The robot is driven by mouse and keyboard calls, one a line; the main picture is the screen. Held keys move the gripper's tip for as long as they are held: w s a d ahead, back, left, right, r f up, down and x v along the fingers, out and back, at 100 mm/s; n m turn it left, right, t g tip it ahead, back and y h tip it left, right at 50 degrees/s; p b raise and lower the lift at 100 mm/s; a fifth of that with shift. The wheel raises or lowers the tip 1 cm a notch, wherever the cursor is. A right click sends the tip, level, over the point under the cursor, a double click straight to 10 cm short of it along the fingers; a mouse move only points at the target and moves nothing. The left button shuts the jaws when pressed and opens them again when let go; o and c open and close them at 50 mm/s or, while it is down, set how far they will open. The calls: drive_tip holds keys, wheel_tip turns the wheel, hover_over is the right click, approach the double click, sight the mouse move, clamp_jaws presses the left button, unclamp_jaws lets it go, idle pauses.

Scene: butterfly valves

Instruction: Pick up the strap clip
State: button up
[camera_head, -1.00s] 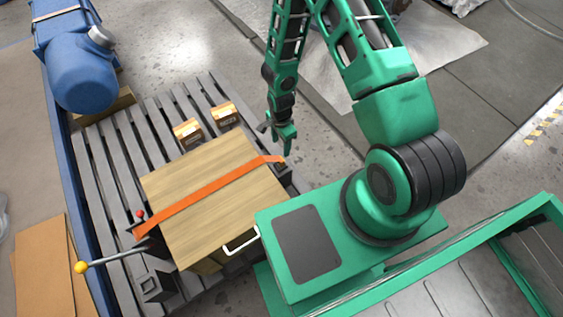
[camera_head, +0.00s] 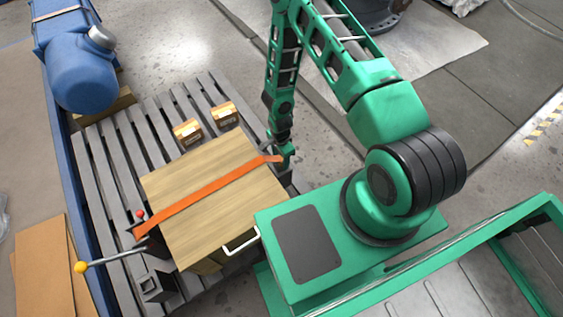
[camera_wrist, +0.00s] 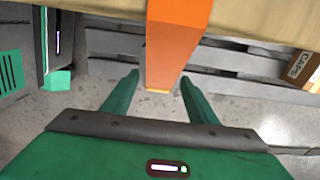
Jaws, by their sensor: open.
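The strap is an orange band (camera_head: 215,190) lying across the top of a wooden crate (camera_head: 190,168). Its far end hangs over the crate's right edge toward my gripper (camera_head: 287,158). In the wrist view the orange strap (camera_wrist: 174,45) runs down between my two green fingers (camera_wrist: 160,95). The fingers are apart, one on each side of the strap end, with gaps on both sides. A thin tan edge (camera_wrist: 158,91) shows at the strap's lower end. I cannot make out a separate clip there.
The crate stands on a grey slatted pallet (camera_head: 95,165). Two small cartons (camera_head: 187,133) sit behind it. A carton (camera_wrist: 305,70) shows at the wrist view's right.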

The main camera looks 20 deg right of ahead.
sight(280, 158)
drive_tip(key=shift+f, duration=0.2)
drive_tip(key=c, duration=1.3)
drive_tip(key=shift+r, duration=0.1)
drive_tip(key=shift+r, duration=4.95)
